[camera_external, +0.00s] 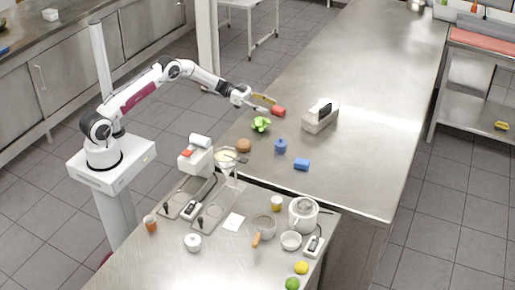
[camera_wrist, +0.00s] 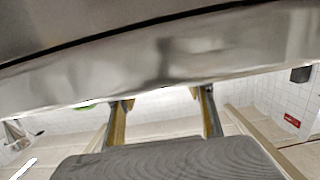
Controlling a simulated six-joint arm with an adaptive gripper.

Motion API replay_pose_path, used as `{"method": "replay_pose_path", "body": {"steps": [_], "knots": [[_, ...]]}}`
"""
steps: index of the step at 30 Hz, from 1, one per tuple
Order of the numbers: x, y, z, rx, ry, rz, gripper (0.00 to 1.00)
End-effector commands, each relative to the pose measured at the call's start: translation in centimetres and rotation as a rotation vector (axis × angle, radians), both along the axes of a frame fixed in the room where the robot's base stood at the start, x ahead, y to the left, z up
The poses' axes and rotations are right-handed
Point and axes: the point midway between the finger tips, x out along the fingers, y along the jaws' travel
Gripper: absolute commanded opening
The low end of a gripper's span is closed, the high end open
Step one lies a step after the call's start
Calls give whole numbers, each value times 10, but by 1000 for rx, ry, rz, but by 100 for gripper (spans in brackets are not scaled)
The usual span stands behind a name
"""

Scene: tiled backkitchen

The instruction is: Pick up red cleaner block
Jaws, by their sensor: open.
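The red cleaner block (camera_external: 278,111) shows on the steel counter (camera_external: 345,150) in the external view, just right of my fingertips. My gripper (camera_external: 267,104) reaches out low over the counter from the left, with its fingers apart and pointing towards the block. Whether a finger touches the block is too small to tell. In the wrist view the two fingers of my gripper (camera_wrist: 163,118) stand apart with nothing seen between them. I cannot make out the block there for certain.
A green leafy item (camera_external: 261,124), a brown round item (camera_external: 243,145), a blue item (camera_external: 280,145) and a blue block (camera_external: 301,164) lie nearer the camera. A pale toaster-like box (camera_external: 321,117) stands right of the red block.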

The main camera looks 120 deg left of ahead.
Motion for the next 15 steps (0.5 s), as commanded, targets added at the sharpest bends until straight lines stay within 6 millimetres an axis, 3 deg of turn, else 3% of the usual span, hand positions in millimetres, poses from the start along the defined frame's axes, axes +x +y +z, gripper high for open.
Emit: {"method": "replay_pose_path", "body": {"steps": [9,15], "knots": [[34,-3,-3,1,0,-1,51],[45,-3,-5,1,1,0,51]]}}
